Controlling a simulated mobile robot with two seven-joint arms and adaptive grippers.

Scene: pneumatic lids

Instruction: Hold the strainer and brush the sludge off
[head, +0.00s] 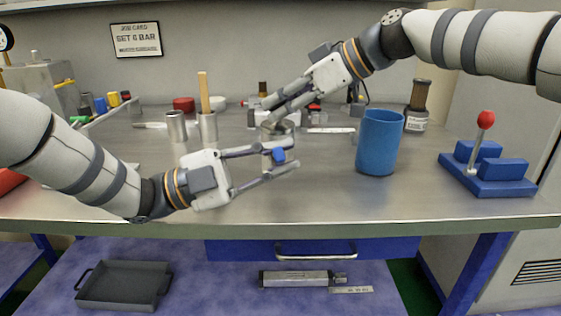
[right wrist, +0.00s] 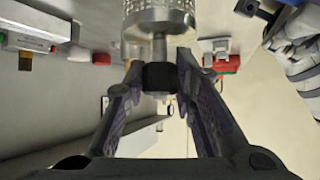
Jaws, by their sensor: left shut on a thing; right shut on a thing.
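My right gripper (head: 272,112) is shut on the strainer (head: 277,129), above the back middle of the bench. In the right wrist view, its fingers (right wrist: 160,78) close on a black collar below the strainer's perforated metal cylinder (right wrist: 160,22). My left gripper (head: 294,154) is just below and in front of it in the head view, shut on a small blue-ended piece (head: 279,155) that I take for the brush. Its bristles cannot be made out. The two held things are close together; I cannot tell whether they touch. No sludge can be made out clearly.
A blue cup (head: 379,145) stands right of the grippers. A blue block stand with a red-knobbed lever (head: 488,165) is at the right. Metal cups (head: 176,127), one with a wooden stick (head: 204,92), stand behind my left arm. The bench's front strip (head: 330,212) is clear.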

